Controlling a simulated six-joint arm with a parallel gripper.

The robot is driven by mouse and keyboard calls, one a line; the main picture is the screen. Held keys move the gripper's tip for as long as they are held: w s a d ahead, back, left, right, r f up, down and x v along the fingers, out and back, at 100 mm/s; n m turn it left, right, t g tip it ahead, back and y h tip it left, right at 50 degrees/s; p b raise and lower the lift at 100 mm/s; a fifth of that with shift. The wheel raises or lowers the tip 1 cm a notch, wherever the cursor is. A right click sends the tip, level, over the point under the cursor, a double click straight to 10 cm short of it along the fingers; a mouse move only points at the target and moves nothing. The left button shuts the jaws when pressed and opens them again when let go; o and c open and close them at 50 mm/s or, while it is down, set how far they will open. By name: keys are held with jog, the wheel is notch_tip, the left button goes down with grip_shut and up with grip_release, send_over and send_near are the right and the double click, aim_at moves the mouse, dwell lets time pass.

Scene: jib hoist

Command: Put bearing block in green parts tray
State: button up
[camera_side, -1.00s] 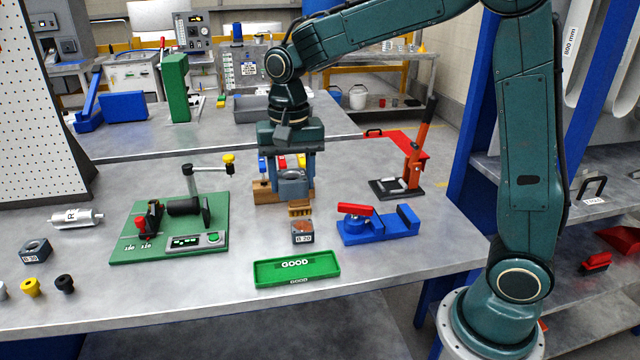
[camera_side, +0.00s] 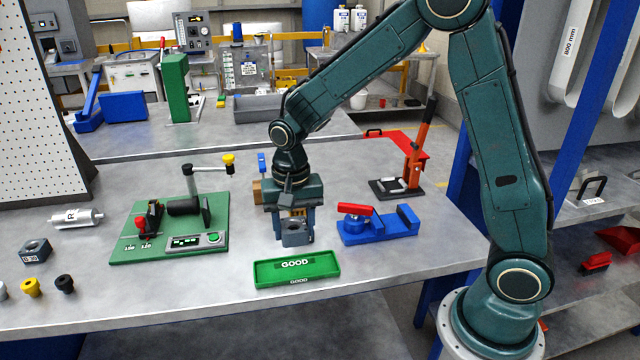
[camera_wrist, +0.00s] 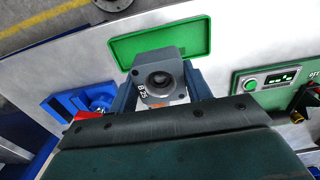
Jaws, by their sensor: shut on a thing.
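The bearing block (camera_side: 297,235) is a grey block with a round bore. My gripper (camera_side: 290,222) is shut on it from both sides. In the wrist view the block (camera_wrist: 160,80) sits between the two fingers and bears a label that seems to read B 25. The green parts tray (camera_side: 297,280), marked GOOD, lies at the front of the table. The block is just behind the tray, apart from it in the side view. In the wrist view the tray (camera_wrist: 120,48) lies beyond the block, which overlaps its rim. The block's height above the table is hard to tell.
A blue clamp fixture (camera_side: 378,226) with a red handle stands to the right. A green test base (camera_side: 150,245) stands to the left. Another grey block (camera_side: 35,250) lies farther left. The rust-topped block near the tray is largely hidden by my gripper and its load.

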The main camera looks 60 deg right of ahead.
aim_at(294, 229)
jog(key=shift+f, duration=2.3)
jog(key=shift+f, duration=2.1)
jog(key=shift+f, duration=0.15)
jog(key=o, duration=1.3)
jog(key=shift+o, duration=0.2)
notch_tip(294, 229, up, 11)
jog(key=shift+r, duration=0.65)
